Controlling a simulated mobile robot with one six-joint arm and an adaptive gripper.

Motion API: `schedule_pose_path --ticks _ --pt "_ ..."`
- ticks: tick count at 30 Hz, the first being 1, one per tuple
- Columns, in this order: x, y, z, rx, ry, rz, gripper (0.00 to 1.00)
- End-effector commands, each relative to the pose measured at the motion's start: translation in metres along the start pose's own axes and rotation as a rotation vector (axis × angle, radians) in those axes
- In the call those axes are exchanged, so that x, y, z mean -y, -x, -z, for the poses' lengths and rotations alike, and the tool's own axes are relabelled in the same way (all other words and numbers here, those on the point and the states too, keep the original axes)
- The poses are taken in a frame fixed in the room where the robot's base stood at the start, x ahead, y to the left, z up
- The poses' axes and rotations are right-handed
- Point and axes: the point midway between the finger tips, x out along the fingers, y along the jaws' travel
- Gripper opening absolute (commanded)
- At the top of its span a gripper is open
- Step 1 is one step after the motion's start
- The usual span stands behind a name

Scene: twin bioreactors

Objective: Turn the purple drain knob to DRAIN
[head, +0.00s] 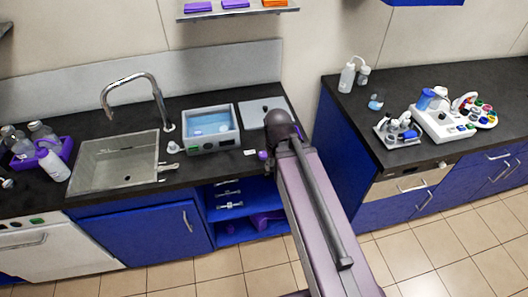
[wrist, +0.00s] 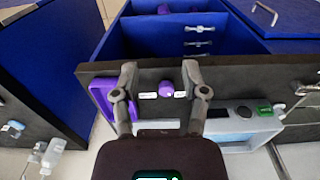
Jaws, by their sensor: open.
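The purple drain knob (wrist: 166,89) sits on the dark front edge of the counter (wrist: 230,85), with a small white label on each side of it; the label text is too small to read. A small purple spot that looks like this knob (head: 263,155) shows in the head view, just left of my arm. My gripper (wrist: 160,72) is open in the wrist view, one finger on each side of the knob and labels. Contact with the knob cannot be told. In the head view my arm hides the gripper.
A grey bath (head: 210,130) with blue inside stands beside the sink (head: 115,162). An open blue shelf bay (head: 240,205) lies below the counter edge. A purple frame (wrist: 102,98) is near the left finger. Another counter (head: 430,80) with lab devices stands at right.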

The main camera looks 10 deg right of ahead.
Motion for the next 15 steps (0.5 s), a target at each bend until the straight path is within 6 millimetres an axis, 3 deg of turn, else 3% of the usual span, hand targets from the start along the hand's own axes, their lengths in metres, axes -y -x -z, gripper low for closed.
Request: schedule_pose_path --ticks 3,6,11,15 --pt "0.0 0.0 0.0 0.0 0.0 0.0 0.6" --pt "0.0 0.0 0.001 0.0 0.004 0.0 0.85" --pt "0.0 0.002 0.011 0.0 0.051 0.0 0.85" --pt "0.004 0.004 0.031 0.0 0.163 0.0 0.85"
